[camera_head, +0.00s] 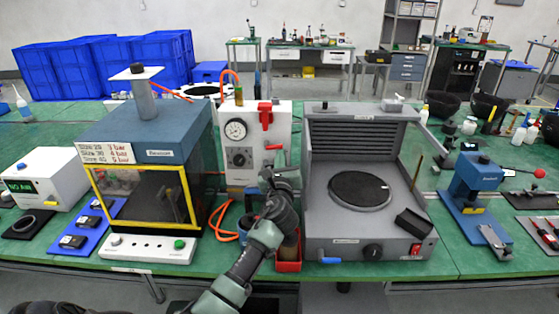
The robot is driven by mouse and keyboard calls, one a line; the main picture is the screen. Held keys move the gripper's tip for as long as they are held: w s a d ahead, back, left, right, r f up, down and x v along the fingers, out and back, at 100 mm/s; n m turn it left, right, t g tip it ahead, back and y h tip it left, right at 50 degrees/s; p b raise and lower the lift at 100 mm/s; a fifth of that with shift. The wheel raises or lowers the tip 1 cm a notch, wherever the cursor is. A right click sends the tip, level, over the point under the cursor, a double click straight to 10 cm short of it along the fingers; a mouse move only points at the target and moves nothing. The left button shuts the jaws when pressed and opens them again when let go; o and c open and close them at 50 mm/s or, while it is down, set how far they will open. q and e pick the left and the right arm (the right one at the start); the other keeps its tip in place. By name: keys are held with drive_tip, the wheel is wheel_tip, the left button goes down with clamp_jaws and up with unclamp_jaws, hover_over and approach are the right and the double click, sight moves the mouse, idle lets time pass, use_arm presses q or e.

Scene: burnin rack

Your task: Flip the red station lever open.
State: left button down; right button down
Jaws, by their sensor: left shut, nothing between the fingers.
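A white panel (238,177) with a round gauge (236,129) stands behind the bench's middle. A red lever (265,115) sits upright at its upper right. A smaller red handle (275,147) sticks out to the right lower on the panel. I cannot tell from this view which of the two is the station lever. My left gripper (267,174) is shut and empty, in front of the panel and just below the smaller red handle in the picture. Whether it touches the handle is unclear. My right gripper is out of view.
A blue-topped press box (165,135) with a yellow-framed door stands left of the panel. A grey hotplate machine (330,226) stands right. A red bin (289,266) sits beside my left forearm, and an orange hose (219,222) curls left of it.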

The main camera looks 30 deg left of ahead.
sight(280, 147)
use_arm(q)
wheel_tip(280, 147, up, 2)
drive_tip(key=n, duration=0.4)
drive_tip(key=shift+d+n+p, duration=0.1)
drive_tip(key=shift+n+p, duration=0.2)
drive_tip(key=n, duration=0.1)
drive_tip(key=r+n, duration=0.1)
drive_tip(key=n, duration=0.1)
drive_tip(key=shift+a+r+n+g, duration=0.2)
drive_tip(key=shift+r+n+g, duration=0.1)
drive_tip(key=shift+n, duration=0.1)
drive_tip(key=shift+s+a+r+n+p, duration=0.25)
drive_tip(key=shift+a+r+n, duration=0.1)
drive_tip(key=shift+n, duration=0.95)
drive_tip(key=shift+s+a+r+n+p, duration=0.2)
drive_tip(key=shift+a+r+n, duration=0.1)
drive_tip(key=shift+n, duration=1)
drive_tip(key=shift+s+a+r+n+p, duration=0.15)
drive_tip(key=shift+a+r+n+p, duration=0.15)
drive_tip(key=shift+n, duration=1)
